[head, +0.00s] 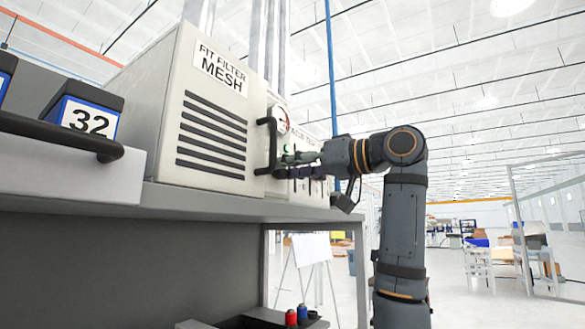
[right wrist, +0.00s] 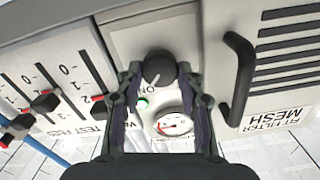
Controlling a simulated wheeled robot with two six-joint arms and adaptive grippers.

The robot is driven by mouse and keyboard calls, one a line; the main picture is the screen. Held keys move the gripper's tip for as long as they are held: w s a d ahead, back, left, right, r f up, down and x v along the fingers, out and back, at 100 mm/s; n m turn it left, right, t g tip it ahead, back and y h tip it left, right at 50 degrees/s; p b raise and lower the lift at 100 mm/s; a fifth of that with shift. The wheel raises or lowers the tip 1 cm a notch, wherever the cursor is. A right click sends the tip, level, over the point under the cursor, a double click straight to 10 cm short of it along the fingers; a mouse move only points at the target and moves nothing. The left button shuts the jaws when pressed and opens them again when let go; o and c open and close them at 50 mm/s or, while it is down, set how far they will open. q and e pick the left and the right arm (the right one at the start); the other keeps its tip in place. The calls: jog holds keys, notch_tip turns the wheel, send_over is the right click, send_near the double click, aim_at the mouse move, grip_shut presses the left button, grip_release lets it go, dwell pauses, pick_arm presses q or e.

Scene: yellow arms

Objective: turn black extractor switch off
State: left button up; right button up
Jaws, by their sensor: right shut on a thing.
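The black extractor switch (right wrist: 159,69) is a round knob on a pale panel in the right wrist view. The letters ON show beside it, and a thin pale mark on the knob seems to point towards them. A green light (right wrist: 142,103) is lit close by. My right gripper (right wrist: 157,72) has its two fingers on either side of the knob, shut on it. In the head view my right gripper (head: 285,158) reaches in from the right to the front of the machine, and the knob is hidden there. My left gripper is not in view.
A black handle (right wrist: 237,78) stands out from the panel beside the gripper. A pressure gauge (right wrist: 173,124) lies close to the fingers. Several sliders (right wrist: 45,101) are on the neighbouring panel. The filter housing (head: 211,110) stands on a grey bench (head: 240,209).

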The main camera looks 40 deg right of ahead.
jog(key=shift+a+n+p, duration=0.1)
jog(key=shift+n+p, duration=3.7)
jog(key=shift+n, duration=5)
jog(key=shift+f, duration=0.1)
jog(key=o, duration=1.2)
